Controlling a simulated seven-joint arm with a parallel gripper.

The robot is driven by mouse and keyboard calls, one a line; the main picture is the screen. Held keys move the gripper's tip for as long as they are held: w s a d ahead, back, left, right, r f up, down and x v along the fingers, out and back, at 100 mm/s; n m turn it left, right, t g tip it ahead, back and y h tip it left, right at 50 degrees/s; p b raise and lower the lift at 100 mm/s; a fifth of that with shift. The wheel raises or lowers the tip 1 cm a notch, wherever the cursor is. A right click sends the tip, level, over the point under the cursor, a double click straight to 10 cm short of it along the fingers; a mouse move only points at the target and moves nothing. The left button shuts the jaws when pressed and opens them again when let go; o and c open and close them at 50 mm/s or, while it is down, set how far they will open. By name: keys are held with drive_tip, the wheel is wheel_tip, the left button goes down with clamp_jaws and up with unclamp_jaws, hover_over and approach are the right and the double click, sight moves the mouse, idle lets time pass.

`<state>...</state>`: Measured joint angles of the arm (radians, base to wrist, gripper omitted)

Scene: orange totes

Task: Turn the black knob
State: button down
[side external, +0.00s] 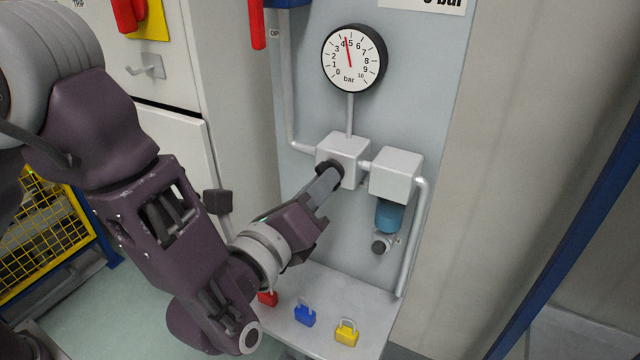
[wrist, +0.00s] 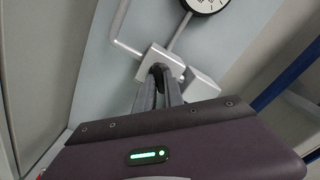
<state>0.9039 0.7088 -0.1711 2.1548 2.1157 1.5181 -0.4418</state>
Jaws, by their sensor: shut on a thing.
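The black knob (side external: 330,166) sits on the front of a light grey block (side external: 346,150) on the panel. My gripper (side external: 328,178) reaches up to it from the lower left, with its fingers shut on the knob. The fingers hide much of the knob. In the wrist view, my gripper (wrist: 161,76) ends at the grey block (wrist: 158,55), and only a little of the dark knob shows between the fingertips. Above, a round gauge (side external: 352,59) marked in bar has its red needle between 4 and 5; it is partly cut off in the wrist view (wrist: 205,3).
A second grey block (side external: 396,175) with a blue bowl (side external: 389,215) below stands to the right, with pipes around. Red, blue (side external: 305,314) and yellow (side external: 346,331) padlocks lie on the shelf (side external: 335,290) below. A red lever (side external: 257,25) hangs upper left.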

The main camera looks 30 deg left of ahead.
drive_tip(key=shift+m, duration=4.4)
drive_tip(key=c, duration=1.4)
unclamp_jaws()
drive_tip(key=shift+c, duration=0.2)
drive_tip(key=s, duration=0.7)
